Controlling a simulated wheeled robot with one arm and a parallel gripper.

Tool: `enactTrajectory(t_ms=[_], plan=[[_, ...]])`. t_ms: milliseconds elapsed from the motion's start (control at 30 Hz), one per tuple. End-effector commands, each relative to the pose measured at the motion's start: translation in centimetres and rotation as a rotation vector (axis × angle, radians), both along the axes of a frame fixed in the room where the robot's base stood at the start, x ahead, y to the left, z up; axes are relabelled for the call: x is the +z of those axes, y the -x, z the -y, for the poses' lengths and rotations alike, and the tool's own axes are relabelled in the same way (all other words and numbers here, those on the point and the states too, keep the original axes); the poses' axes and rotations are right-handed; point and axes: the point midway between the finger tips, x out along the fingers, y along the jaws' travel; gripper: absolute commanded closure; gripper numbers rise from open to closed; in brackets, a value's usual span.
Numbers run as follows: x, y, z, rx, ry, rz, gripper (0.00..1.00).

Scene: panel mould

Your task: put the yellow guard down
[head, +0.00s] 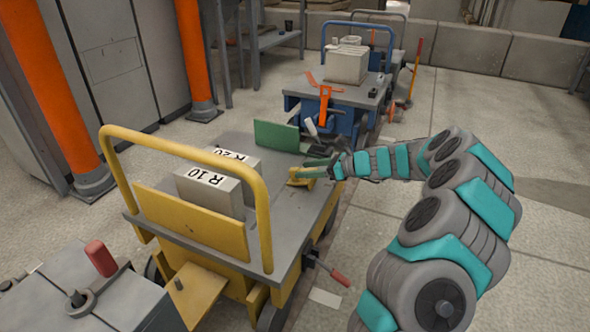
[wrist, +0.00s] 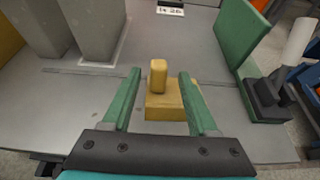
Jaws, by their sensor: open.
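The yellow guard (wrist: 172,107) is a small block with an upright knob. It appears to rest on the grey top of the yellow cart (head: 235,142), near the right edge. In the wrist view the knob stands between the two green fingers of my gripper (wrist: 160,76), with a gap on each side. My gripper is open. In the head view my gripper (head: 312,173) reaches in from the right at the yellow guard (head: 302,182), and its fingers partly cover it.
Two grey blocks, marked R 10 (head: 215,195) and R 20 (head: 246,160), stand on the cart's left. A green plate (head: 277,136) stands upright at its far edge. A yellow rail (head: 113,170) bounds the near end. A blue cart (head: 338,95) stands behind. Floor at right is clear.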

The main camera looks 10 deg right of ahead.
Motion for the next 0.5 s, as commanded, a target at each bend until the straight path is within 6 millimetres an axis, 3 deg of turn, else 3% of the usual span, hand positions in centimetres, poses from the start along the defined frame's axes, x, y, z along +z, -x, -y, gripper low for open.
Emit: enactTrajectory(t_ms=[200, 500], plan=[[1.6, 2.2, 3.0, 0.0, -0.003, -0.001, 0.41], [2.2, 3.3, 4.4, 0.001, -0.002, -0.003, 0.41]])
